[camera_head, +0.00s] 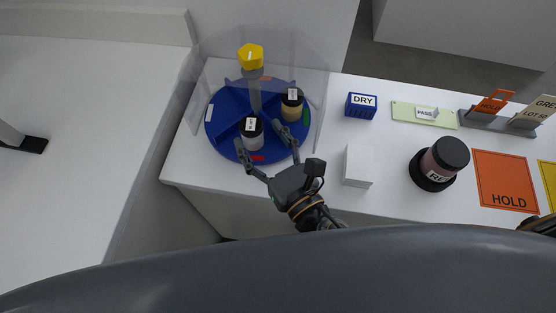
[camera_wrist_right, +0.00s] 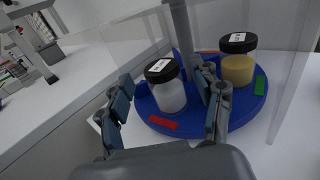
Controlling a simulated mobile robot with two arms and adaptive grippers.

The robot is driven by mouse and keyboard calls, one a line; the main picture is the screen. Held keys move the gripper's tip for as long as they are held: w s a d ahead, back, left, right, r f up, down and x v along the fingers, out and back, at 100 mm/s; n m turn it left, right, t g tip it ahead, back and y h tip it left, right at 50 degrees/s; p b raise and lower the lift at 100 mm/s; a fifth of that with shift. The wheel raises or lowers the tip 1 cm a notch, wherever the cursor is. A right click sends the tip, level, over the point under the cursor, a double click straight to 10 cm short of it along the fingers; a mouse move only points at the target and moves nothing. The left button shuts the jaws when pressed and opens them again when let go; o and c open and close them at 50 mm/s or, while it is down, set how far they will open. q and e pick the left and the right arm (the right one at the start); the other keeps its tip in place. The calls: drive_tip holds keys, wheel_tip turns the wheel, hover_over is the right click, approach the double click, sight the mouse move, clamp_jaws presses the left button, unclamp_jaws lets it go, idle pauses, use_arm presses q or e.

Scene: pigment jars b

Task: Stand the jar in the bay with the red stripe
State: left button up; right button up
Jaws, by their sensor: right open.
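A jar with a black lid and pale contents (camera_head: 253,143) stands on the blue round turntable (camera_head: 226,140), just behind a red stripe (camera_head: 258,158) on its front rim. It also shows in the right wrist view (camera_wrist_right: 170,98). A second black-lidded jar, with yellowish contents (camera_head: 291,113), stands at the right of the turntable by a green stripe (camera_head: 306,116). My right gripper (camera_head: 263,145) is open, with one finger on each side of the pale jar. The wrist view shows gaps between the fingers and that jar. My left gripper is not seen.
A post with a yellow knob (camera_head: 251,56) rises from the turntable, and clear panels (camera_head: 318,80) surround its back. To the right are a white box (camera_head: 358,166), a dark-lidded reddish jar (camera_head: 439,164), a blue DRY block (camera_head: 361,106) and an orange HOLD mat (camera_head: 504,181).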

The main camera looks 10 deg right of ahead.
drive_tip(key=b+v, duration=0.2)
drive_tip(key=v, duration=0.5)
drive_tip(key=shift+s, duration=0.25)
